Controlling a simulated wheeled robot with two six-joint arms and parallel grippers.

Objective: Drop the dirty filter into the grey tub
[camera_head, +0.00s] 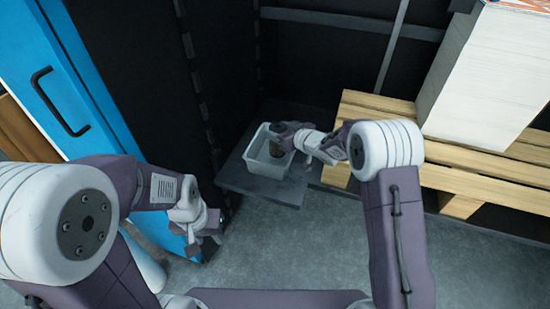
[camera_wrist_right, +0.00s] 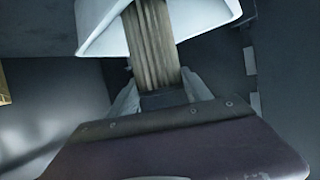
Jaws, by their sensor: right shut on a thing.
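The grey tub (camera_head: 254,167) stands on a dark low ledge in the middle of the head view. Its pale wall also shows at the top of the right wrist view (camera_wrist_right: 95,22). My right gripper (camera_head: 284,139) is over the tub. It is shut on the dirty filter, a brown pleated piece (camera_wrist_right: 151,45) that extends from the fingers over the tub's opening in the right wrist view.
A wooden pallet (camera_head: 480,172) with a tall white stack (camera_head: 485,85) stands to the right of the tub. A blue door with a black handle (camera_head: 60,100) is at the left. Dark panels rise behind the tub. Grey floor (camera_head: 290,240) is clear in front.

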